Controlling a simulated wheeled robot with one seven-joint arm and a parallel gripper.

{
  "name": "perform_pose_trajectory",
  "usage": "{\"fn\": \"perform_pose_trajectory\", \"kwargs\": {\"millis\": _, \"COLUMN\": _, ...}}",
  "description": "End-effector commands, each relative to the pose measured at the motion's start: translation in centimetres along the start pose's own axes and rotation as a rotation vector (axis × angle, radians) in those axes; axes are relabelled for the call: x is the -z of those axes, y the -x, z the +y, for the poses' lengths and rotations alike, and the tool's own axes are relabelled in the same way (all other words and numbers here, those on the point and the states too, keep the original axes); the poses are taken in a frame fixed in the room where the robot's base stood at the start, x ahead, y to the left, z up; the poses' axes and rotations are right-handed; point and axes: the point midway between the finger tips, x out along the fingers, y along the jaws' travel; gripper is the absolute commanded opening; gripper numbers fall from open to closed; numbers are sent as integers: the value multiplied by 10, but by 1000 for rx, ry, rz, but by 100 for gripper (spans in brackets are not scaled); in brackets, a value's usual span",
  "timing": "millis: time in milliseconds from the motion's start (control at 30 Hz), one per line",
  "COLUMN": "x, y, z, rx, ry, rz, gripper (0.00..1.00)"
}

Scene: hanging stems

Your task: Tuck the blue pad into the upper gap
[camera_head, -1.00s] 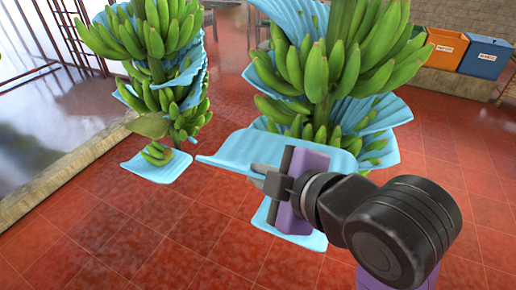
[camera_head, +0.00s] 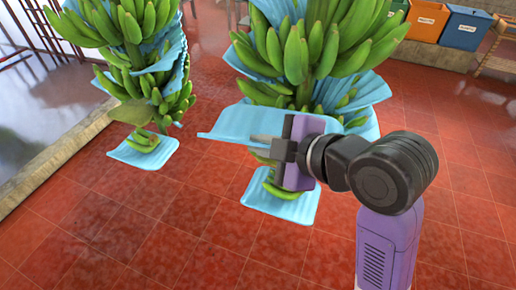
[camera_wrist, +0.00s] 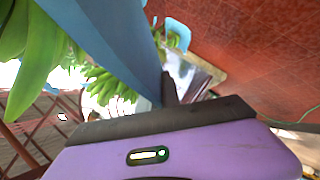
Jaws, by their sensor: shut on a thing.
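My gripper (camera_head: 268,145) is shut on a light blue pad (camera_head: 232,122), holding it roughly level in front of the nearer banana bunch (camera_head: 310,45). The pad stretches left from the jaws and its right part passes behind my gripper. The pad (camera_wrist: 105,38) also fills the upper left of the wrist view, close to green bananas (camera_wrist: 32,68). Other blue pads sit among this bunch's hands, one at the top (camera_head: 280,10) and one at the lower tip (camera_head: 282,203). The upper gap cannot be made out clearly; bananas and the held pad cover the stem.
A second bunch (camera_head: 150,85) with blue pads hangs at left, apart from my gripper. A green bin, an orange bin (camera_head: 428,20) and a blue bin (camera_head: 465,27) stand at the back right. The red tiled floor (camera_head: 150,225) is clear below.

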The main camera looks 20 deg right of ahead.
Motion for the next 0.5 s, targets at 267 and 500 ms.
{"fn": "perform_pose_trajectory", "kwargs": {"millis": 267, "x": -12, "y": -8, "z": 12, "rx": 0, "ry": 0, "rz": -1, "gripper": 0}}
{"fn": "perform_pose_trajectory", "kwargs": {"millis": 500, "x": -21, "y": -14, "z": 22, "rx": 0, "ry": -1, "rz": -2, "gripper": 0}}
